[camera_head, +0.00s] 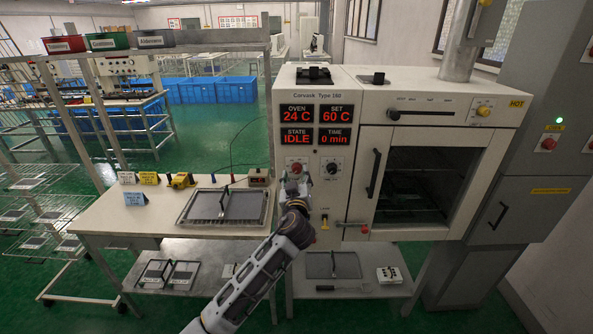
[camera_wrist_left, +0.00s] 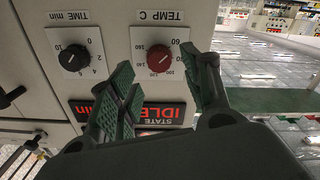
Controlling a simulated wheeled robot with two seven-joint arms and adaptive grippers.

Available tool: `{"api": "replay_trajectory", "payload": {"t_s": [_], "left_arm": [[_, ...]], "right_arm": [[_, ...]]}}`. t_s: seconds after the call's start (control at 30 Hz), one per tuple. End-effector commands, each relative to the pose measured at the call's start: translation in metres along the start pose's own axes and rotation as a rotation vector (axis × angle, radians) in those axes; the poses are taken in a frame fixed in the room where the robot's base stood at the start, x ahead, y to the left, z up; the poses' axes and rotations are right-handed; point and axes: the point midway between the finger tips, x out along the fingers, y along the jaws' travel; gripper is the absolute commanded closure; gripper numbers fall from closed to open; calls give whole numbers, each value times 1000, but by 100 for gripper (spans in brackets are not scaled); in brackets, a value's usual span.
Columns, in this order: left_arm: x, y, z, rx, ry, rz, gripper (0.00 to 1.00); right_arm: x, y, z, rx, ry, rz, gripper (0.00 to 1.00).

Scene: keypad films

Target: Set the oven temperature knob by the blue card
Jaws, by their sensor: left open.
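The red temperature knob (camera_head: 296,168) is on the oven's front panel, under the red displays. It shows upside down in the left wrist view (camera_wrist_left: 159,58), on a dial marked TEMP C. My left gripper (camera_head: 292,186) is in front of the panel, just below the knob. In the left wrist view its open fingers (camera_wrist_left: 156,66) stand on either side of the red knob; I cannot tell whether they touch it. The SET display (camera_head: 336,116) reads 60 C. The blue card (camera_head: 136,199) stands on the table at the left, its print too small to read. My right gripper is out of view.
A black TIME knob (camera_head: 333,168) sits beside the red one. The oven door (camera_head: 420,180) is shut. The table (camera_head: 110,218) holds white and yellow cards, a yellow object and a framed tray (camera_head: 228,204). Below the panel, a small red-ended lever (camera_head: 363,229) sticks out.

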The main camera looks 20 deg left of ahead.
Motion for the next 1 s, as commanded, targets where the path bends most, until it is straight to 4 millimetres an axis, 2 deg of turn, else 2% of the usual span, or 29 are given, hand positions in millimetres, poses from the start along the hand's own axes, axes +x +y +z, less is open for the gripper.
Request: {"api": "replay_trajectory", "payload": {"t_s": [0.2,0.4,0.83,0.87,1.0], "left_arm": [[21,1,-2,1,1,1,51],[33,0,-1,1,0,0,51],[38,0,0,-1,0,0,51],[38,0,0,-1,0,0,53],[38,0,0,-1,0,0,71]], "right_arm": [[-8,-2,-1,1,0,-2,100],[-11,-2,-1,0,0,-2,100],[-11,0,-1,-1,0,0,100],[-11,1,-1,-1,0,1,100],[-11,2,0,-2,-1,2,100]]}}
